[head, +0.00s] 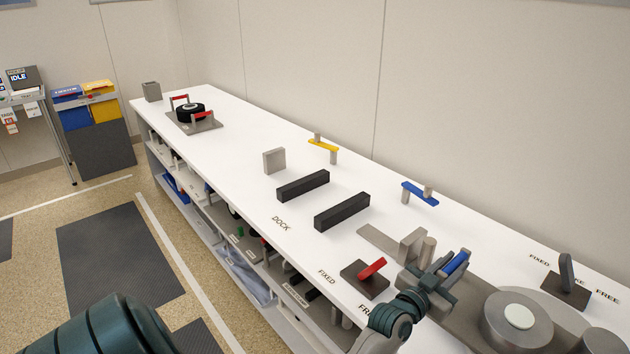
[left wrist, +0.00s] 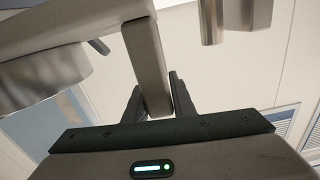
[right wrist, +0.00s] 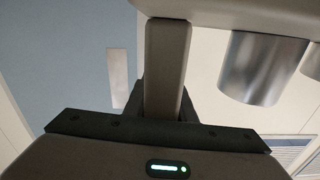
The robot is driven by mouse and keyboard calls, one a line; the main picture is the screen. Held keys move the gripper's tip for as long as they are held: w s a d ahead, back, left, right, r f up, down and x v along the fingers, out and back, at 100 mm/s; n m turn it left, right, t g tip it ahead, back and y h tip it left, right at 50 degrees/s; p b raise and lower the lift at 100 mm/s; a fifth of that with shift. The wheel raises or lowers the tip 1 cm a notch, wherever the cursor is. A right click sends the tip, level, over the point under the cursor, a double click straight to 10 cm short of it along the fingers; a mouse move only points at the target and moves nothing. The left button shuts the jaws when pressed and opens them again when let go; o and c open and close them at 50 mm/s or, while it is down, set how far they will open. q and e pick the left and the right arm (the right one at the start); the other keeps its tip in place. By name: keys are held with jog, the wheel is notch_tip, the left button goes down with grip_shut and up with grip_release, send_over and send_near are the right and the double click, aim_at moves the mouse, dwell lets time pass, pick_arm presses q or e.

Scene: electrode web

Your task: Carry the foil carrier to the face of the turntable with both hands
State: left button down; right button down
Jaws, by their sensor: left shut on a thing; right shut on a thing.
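The foil carrier, a grey-brown frame with capped round parts, appears to be the large piece (head: 466,322) at the lower right of the head view. Its bar and a post show in the left wrist view (left wrist: 75,28) and the right wrist view (right wrist: 240,12). My left gripper (head: 440,273) is shut on the carrier's upright post, seen between its fingers in the left wrist view. My right gripper (right wrist: 166,100) is shut on another upright post and is outside the head view. I cannot tell the turntable apart with certainty in the head view.
A red lever block (head: 364,279) stands close left of my left gripper. Two black bars (head: 342,211) lie mid-bench. A blue lever (head: 420,193), a yellow lever (head: 323,145) and a dark lever (head: 567,275) stand toward the wall. A red-handled tray (head: 205,126) is at the far end.

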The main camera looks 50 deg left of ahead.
pick_arm(q)
jog(key=shift+f, duration=0.35)
pick_arm(e)
jog(key=shift+a+f, duration=0.1)
jog(key=shift+f, duration=0.25)
pick_arm(q)
jog(key=c, duration=1.5)
grip_release()
pick_arm(e)
jog(key=c, duration=1.5)
grip_release()
pick_arm(q)
jog(key=o, duration=0.6)
jog(key=shift+r, duration=0.15)
pick_arm(e)
jog(key=shift+r, duration=0.15)
pick_arm(q)
jog(key=shift+s+f, duration=0.1)
jog(key=shift+f, duration=0.2)
pick_arm(e)
jog(key=o, duration=0.4)
jog(key=shift+s+f, duration=0.1)
jog(key=shift+f, duration=0.2)
jog(key=shift+o, duration=0.9)
pick_arm(q)
jog(key=shift+r, duration=0.2)
pick_arm(e)
jog(key=shift+r, duration=0.15)
